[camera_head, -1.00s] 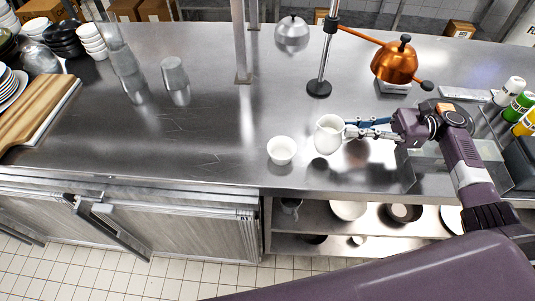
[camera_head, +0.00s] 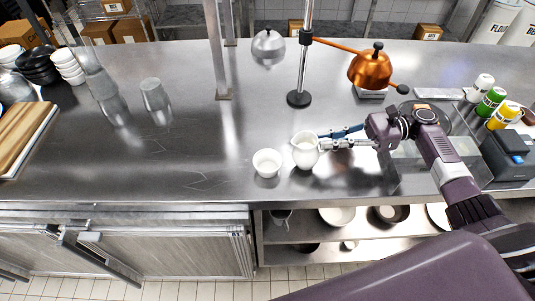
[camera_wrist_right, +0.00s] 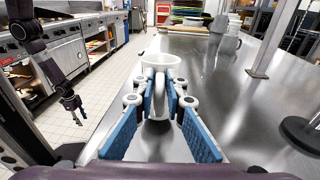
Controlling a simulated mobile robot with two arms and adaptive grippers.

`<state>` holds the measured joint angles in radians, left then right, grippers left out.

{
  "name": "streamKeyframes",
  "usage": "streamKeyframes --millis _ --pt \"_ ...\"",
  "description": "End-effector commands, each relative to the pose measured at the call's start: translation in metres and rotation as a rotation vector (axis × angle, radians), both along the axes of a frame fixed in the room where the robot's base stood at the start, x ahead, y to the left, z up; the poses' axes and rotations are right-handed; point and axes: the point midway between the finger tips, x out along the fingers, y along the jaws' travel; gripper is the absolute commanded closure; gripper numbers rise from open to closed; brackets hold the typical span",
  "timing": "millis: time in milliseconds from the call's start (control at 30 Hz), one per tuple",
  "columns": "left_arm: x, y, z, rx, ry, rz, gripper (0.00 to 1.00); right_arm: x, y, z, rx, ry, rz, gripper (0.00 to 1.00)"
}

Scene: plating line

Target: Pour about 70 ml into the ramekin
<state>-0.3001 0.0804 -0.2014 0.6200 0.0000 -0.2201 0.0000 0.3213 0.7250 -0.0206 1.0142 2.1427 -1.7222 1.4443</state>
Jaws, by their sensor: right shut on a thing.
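A small white ramekin (camera_head: 267,163) stands upright on the steel counter near its front edge. No contents can be made out in it. A white jug (camera_head: 305,150) is just to its right, apart from it and about upright. My right gripper (camera_head: 325,142) is shut on the jug's handle from the right. In the right wrist view the jug (camera_wrist_right: 160,62) sits ahead of the blue finger pads, with its handle between them; it hides the ramekin there. My left gripper (camera_wrist_right: 73,104) hangs over the floor at the left of that view, too small to judge.
A clear glass (camera_head: 156,98) stands at the left. Bottles (camera_head: 490,101) stand at the right. The counter left of the ramekin is clear.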

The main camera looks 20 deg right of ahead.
Motion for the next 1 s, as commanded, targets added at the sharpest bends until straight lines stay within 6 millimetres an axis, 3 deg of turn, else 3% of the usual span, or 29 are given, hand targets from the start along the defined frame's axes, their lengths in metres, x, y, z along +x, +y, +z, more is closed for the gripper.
streamKeyframes --millis 100,367,600,867,1000 --pt "0.000 0.001 0.027 0.001 0.000 0.001 0.60 0.001 0.006 0.016 -0.066 0.011 0.003 1.00" --pt "0.001 0.001 0.066 0.001 -0.001 0.002 0.60 0.005 0.025 0.026 -0.233 0.044 0.003 1.00" --pt "0.001 0.001 0.108 0.001 -0.001 0.002 0.60 0.009 0.043 0.049 -0.386 0.072 0.004 1.00" --pt "0.001 0.001 0.137 0.001 -0.001 0.002 0.60 0.014 0.066 0.067 -0.552 0.102 0.002 1.00" --pt "0.001 0.001 0.134 0.001 -0.001 0.002 0.60 0.016 0.072 0.060 -0.637 0.121 0.002 1.00"
